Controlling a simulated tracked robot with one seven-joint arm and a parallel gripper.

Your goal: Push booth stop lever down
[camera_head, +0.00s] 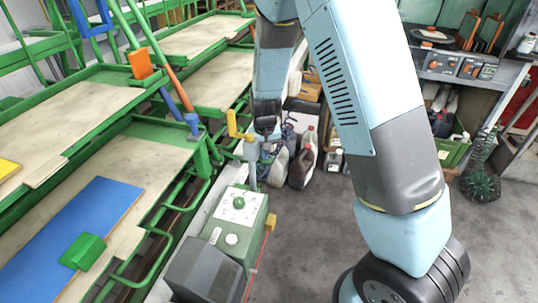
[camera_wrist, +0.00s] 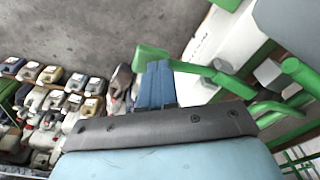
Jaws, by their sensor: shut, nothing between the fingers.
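A yellow cranked handle (camera_head: 236,125) sits at the top of a grey post (camera_head: 250,165) by the green control box (camera_head: 240,215). It is the likeliest lever, but no label shows. My gripper (camera_head: 265,132) is just right of the handle, pointing down; I cannot tell whether they touch. In the wrist view my gripper's blue fingers (camera_wrist: 155,84) are together and empty. A green bar (camera_wrist: 205,72) passes close beside them there; its link to the yellow handle is unclear.
Green-framed benches with wooden tops (camera_head: 70,120) fill the left. A blue board (camera_head: 70,240) lies on the nearest one. Several jugs (camera_head: 303,160) stand on the floor behind my gripper. Grey floor (camera_head: 310,225) is clear right of the control box. A shelf (camera_head: 465,70) stands at the back right.

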